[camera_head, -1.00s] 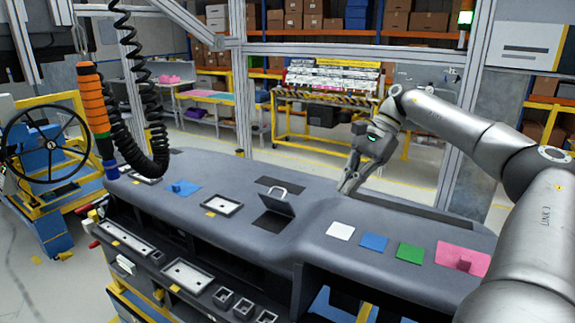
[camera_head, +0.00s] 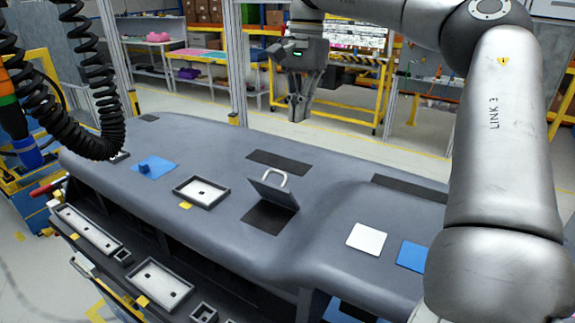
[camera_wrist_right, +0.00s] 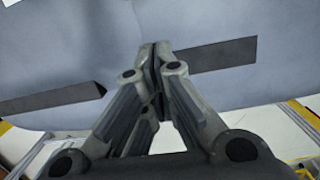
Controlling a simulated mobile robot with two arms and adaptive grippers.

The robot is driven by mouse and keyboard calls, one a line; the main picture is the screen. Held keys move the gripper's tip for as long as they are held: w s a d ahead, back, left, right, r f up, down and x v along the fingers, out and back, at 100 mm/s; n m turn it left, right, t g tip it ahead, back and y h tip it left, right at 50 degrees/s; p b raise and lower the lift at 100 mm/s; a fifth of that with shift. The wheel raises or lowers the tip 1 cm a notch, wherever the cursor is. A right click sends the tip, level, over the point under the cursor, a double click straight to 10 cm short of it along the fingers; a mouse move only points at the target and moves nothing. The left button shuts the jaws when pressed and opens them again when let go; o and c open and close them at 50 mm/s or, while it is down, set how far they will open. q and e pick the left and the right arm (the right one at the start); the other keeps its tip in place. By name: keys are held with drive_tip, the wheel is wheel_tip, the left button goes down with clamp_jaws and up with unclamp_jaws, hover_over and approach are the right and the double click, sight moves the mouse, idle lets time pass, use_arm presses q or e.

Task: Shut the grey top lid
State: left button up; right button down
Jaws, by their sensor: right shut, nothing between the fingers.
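The grey top lid (camera_head: 274,195) stands tilted open on the dashboard (camera_head: 225,228), with a pale loop handle (camera_head: 275,177) on its upper edge. A dark opening (camera_head: 268,217) shows in front of it. My right gripper (camera_head: 297,118) points down, shut and empty, above and behind the lid, apart from it. In the right wrist view the closed fingers (camera_wrist_right: 157,48) are in front of the dashboard's grey surface (camera_wrist_right: 120,62); the lid cannot be made out there. My left gripper is not in view.
A dark slot (camera_head: 279,162) lies behind the lid. A framed tray (camera_head: 201,192) and a blue piece (camera_head: 154,167) are to its left; white (camera_head: 367,239) and blue squares (camera_head: 412,256) to its right. A coiled black cable (camera_head: 97,100) hangs at left.

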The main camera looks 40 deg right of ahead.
drive_tip(key=f, duration=0.3)
drive_tip(key=a+f, duration=0.1)
drive_tip(key=f, duration=0.2)
drive_tip(key=s+f+p, duration=0.1)
drive_tip(key=f, duration=0.3)
drive_tip(key=shift+a, duration=0.35)
drive_tip(key=shift+a+f+p, duration=0.2)
drive_tip(key=shift+a+p, duration=0.1)
drive_tip(key=shift+p, duration=0.2)
drive_tip(key=shift+a+r+p, duration=0.4)
drive_tip(key=shift+a+p, duration=0.15)
drive_tip(key=shift+a, duration=0.3)
drive_tip(key=shift+s+a+r, duration=0.25)
drive_tip(key=shift+s+a, duration=0.1)
drive_tip(key=shift+a, duration=0.3)
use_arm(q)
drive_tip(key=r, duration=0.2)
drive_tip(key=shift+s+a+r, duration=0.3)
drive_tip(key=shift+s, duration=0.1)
use_arm(e)
drive_tip(key=shift+w+d+f, duration=0.1)
drive_tip(key=shift+d+f, duration=0.05)
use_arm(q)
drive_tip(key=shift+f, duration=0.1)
